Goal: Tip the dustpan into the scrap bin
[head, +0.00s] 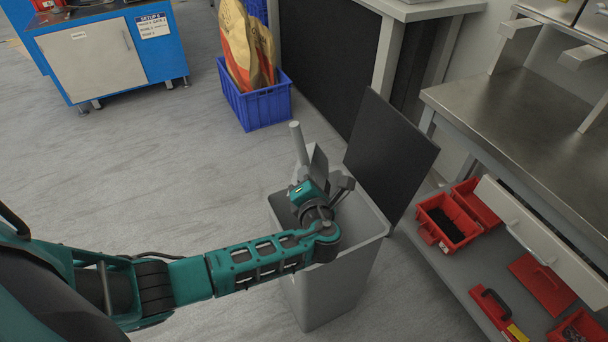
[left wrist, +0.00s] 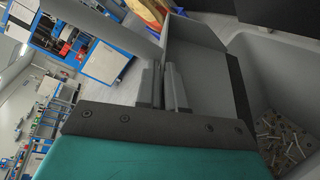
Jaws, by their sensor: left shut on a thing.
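The grey scrap bin (head: 335,295) stands on the floor with its dark lid (head: 390,150) swung up on the right. My left gripper (head: 308,186) is over the bin's opening. It is shut on the grey dustpan (head: 318,163), whose round handle (head: 298,142) points up. In the left wrist view the fingers (left wrist: 165,85) grip the dustpan (left wrist: 200,65), which is tilted on its side with its dark edge to the right. Small metal pieces (left wrist: 285,140) lie inside the bin (left wrist: 270,60). No scrap shows on the visible face of the pan. My right gripper is out of view.
A steel workbench (head: 510,110) stands to the right, with red bins (head: 447,222) on its lower shelf. A blue crate (head: 258,108) holding paper sacks (head: 240,45) is behind the scrap bin. A blue cabinet (head: 105,55) stands far left. The floor to the left is clear.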

